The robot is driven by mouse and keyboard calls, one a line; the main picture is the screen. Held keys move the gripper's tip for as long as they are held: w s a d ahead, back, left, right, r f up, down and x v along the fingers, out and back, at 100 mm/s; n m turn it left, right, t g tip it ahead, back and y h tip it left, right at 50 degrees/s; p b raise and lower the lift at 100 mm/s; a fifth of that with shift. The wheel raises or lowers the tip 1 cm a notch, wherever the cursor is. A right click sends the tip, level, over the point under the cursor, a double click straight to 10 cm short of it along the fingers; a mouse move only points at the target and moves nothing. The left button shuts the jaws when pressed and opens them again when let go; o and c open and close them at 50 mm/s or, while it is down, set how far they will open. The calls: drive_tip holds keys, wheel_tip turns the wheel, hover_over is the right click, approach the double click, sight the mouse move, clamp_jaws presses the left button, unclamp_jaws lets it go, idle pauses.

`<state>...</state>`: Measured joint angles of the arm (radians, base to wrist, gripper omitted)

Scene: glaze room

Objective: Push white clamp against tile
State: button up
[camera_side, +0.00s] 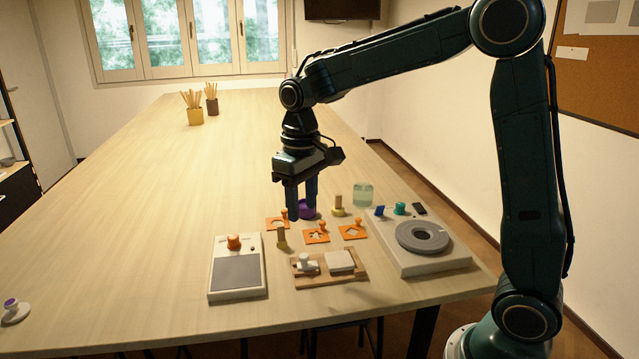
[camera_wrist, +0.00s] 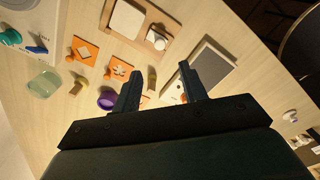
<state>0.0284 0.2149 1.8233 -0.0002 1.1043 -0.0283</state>
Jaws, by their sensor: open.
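The white clamp (camera_side: 306,264) sits on the left part of a wooden board (camera_side: 327,281), with a rounded knob on top. The pale tile (camera_side: 340,260) lies on the same board to its right, and a small gap shows between them. In the wrist view the clamp (camera_wrist: 157,41) is at the lower right of the board, and the tile (camera_wrist: 127,19) is to its upper left. My gripper (camera_side: 303,212) is open and empty, pointing down above the table, behind the board in the side view. In the wrist view its two fingers (camera_wrist: 160,70) are spread apart.
Orange stencils (camera_side: 316,237) with knobs, a wooden-handled stamp (camera_side: 281,238) and a purple bowl (camera_side: 308,209) stand close around my gripper. A grey-topped scale (camera_side: 236,272) is left of the board; a device with a dark ring (camera_side: 423,237) is right. The left table is mostly clear.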

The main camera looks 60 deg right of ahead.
sight(304, 256)
wheel_tip(304, 256, down, 11)
drive_tip(key=shift+f, duration=0.1)
idle(0.4)
clamp_jaws()
